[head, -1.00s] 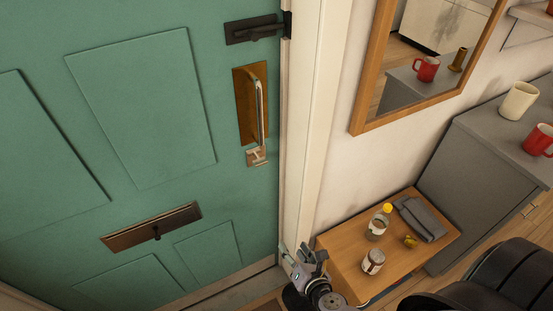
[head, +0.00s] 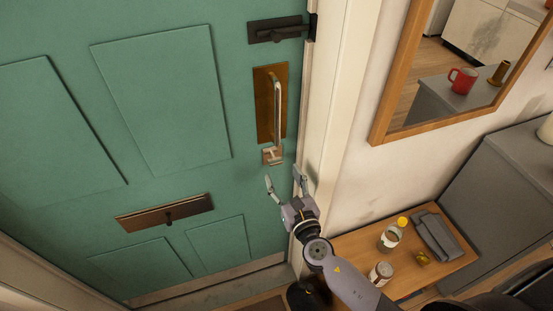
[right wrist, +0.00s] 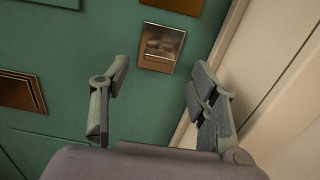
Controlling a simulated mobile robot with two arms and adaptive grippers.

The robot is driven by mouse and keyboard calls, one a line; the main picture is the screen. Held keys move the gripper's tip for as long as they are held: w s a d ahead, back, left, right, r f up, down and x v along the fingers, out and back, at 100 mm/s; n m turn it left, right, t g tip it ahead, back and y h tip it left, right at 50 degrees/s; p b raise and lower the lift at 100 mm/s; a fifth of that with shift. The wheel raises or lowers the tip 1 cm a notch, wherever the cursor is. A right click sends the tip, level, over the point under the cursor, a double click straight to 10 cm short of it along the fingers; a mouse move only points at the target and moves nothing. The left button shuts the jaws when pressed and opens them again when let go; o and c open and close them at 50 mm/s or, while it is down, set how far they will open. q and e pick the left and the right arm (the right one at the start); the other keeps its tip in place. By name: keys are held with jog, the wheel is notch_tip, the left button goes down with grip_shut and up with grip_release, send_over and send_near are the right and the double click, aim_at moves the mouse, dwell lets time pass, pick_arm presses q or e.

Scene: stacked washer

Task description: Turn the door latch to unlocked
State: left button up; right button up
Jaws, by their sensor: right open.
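The green door (head: 160,100) fills the left of the head view and looks closed. A small brass latch plate (head: 272,156) with a turn piece sits low on the door's right edge, just below the long pull handle (head: 277,105). In the right wrist view the latch plate (right wrist: 160,47) is ahead, beyond the fingertips. My right gripper (head: 283,177) is open and empty, just below the latch in the picture, with its fingers pointing up toward it. The fingers (right wrist: 160,70) spread either side of the plate and appear apart from it. My left gripper is not in view.
The white door frame (head: 329,110) is close to the right finger. A dark bolt (head: 278,29) is above the handle and a mail slot (head: 165,212) lower left. A wooden side table (head: 365,242) with a bottle (head: 391,238), jar (head: 381,273) and cloth (head: 437,236) stands at right.

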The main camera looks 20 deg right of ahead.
aim_at(277, 164)
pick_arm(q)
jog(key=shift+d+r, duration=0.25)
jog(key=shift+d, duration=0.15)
pick_arm(e)
jog(key=w, duration=0.6)
jog(key=shift+w+a, duration=0.1)
jog(key=c, duration=1.2)
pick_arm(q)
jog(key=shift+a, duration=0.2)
pick_arm(e)
jog(key=shift+o, duration=0.2)
